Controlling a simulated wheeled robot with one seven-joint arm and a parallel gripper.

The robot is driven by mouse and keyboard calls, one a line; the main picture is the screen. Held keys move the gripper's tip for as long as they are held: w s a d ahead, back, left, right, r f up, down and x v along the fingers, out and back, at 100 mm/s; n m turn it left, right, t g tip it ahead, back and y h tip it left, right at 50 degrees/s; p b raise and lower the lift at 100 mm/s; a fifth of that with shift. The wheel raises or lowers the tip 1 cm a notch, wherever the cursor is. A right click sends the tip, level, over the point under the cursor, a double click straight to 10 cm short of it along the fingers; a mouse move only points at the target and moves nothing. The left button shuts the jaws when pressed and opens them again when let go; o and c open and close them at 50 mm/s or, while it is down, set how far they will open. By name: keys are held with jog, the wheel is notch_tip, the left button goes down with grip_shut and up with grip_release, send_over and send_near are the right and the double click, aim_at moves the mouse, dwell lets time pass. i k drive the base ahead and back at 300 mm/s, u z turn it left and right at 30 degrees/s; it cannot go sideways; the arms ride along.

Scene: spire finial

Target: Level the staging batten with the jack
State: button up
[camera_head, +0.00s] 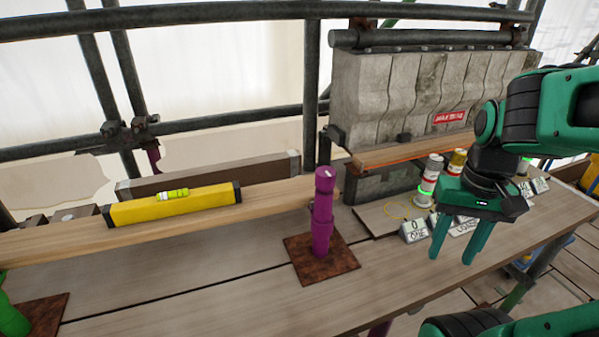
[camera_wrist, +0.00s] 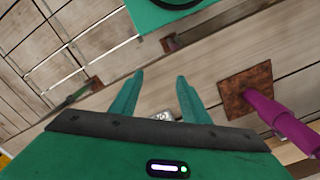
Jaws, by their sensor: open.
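The wooden staging batten (camera_head: 270,198) runs across the left half of the head view. A yellow spirit level (camera_head: 140,210) with a yellow-green vial (camera_head: 172,194) lies along it; the bubble is too small to read. A purple screw jack (camera_head: 322,215) stands upright on a rusty square plate (camera_head: 335,268) at the batten's right end; whether they touch is unclear. The jack also shows at the right of the wrist view (camera_wrist: 275,115). A green jack-like post (camera_head: 12,318) is partly cut off at lower left. My gripper (camera_head: 451,258) is open and empty, right of the purple jack.
Small labelled blocks (camera_head: 414,230) and cans (camera_head: 431,172) stand behind my gripper. A grey stone block (camera_head: 405,95) sits on a wooden beam at the back. Scaffold tubes (camera_head: 310,90) rise behind the batten. Bare planks (camera_head: 400,285) lie between jack and gripper.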

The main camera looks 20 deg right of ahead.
aim_at(324, 175)
jog(key=u, duration=0.15)
jog(key=k, duration=1)
jog(key=z, duration=0.05)
